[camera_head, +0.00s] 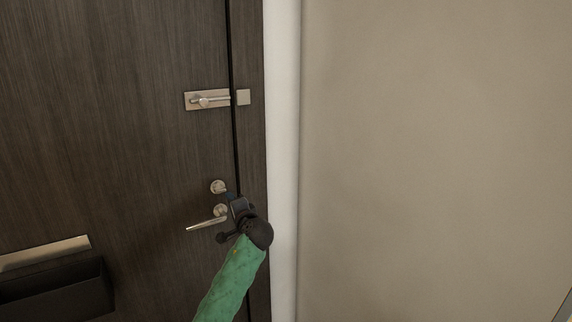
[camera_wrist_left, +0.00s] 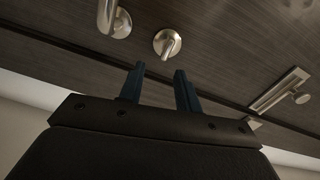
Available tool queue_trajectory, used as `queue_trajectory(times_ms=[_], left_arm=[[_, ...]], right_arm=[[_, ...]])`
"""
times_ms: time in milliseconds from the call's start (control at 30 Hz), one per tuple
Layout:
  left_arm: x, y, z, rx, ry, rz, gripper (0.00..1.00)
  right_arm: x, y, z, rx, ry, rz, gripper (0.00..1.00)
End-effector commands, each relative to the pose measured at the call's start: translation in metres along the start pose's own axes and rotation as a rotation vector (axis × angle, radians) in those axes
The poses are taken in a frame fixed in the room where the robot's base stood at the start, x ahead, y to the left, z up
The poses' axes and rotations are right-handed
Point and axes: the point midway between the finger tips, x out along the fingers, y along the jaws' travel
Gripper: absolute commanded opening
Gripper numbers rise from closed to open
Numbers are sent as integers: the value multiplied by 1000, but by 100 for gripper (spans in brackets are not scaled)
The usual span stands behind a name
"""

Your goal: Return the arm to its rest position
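My left gripper (camera_head: 231,198) is in front of the dark wood door, near its right edge, between the thumb-turn lock and the lever handle. Its green-sleeved arm comes up from the bottom. In the left wrist view its two blue fingers (camera_wrist_left: 159,78) stand apart with nothing between them. The round thumb-turn (camera_head: 217,187) lies just beyond the fingertips; it also shows in the left wrist view (camera_wrist_left: 167,43). The silver lever handle (camera_head: 207,223) is beside the gripper, pointing left. My right gripper is in neither view.
A metal latch (camera_head: 208,99) sits higher on the closed door (camera_head: 110,130). A dark box-like fixture (camera_head: 55,290) sticks out at the lower left. A white frame strip (camera_head: 283,150) and a bare beige wall (camera_head: 430,150) are to the right.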

Motion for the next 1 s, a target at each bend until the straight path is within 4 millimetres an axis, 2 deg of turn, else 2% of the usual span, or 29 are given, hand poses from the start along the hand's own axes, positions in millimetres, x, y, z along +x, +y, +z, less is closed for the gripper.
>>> queue_trajectory(times_ms=[467,767,867,1000], left_arm=[[-12,37,-19,-508,86,321,34],[-49,130,2,-705,48,596,34],[-67,168,15,-745,19,687,34],[-102,231,41,-787,-37,821,34]], right_arm=[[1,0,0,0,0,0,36],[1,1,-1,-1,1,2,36],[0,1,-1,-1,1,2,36],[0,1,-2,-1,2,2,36]])
